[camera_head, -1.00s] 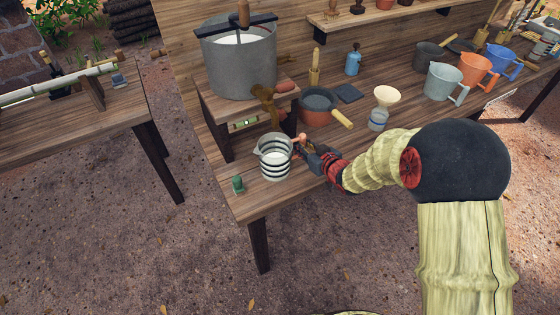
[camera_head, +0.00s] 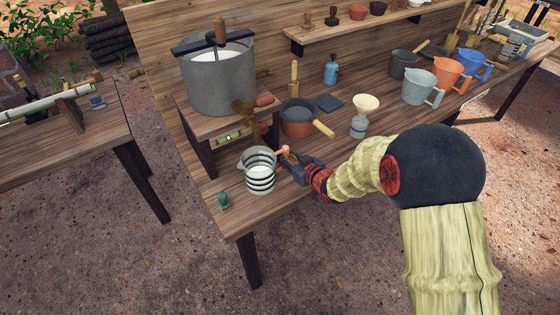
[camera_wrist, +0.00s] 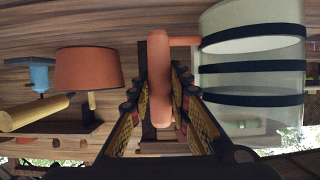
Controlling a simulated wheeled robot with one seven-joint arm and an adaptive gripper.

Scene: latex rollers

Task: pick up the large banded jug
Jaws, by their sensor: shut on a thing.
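The large banded jug (camera_head: 259,178), pale and see-through with dark bands, stands upright near the front left of the wooden bench. My gripper (camera_head: 287,158) reaches it from the right and is shut on its orange-brown handle. In the wrist view, the handle (camera_wrist: 160,75) runs between my gripper's two fingers (camera_wrist: 162,95), and the banded wall of the jug (camera_wrist: 250,70) is just to the right. I see no clear gap between the jug's base and the bench.
A green object (camera_head: 223,202) sits close left of the jug. A grey drum (camera_head: 218,85) stands on a raised wooden stand (camera_head: 197,118) behind. Bench front edge is close.

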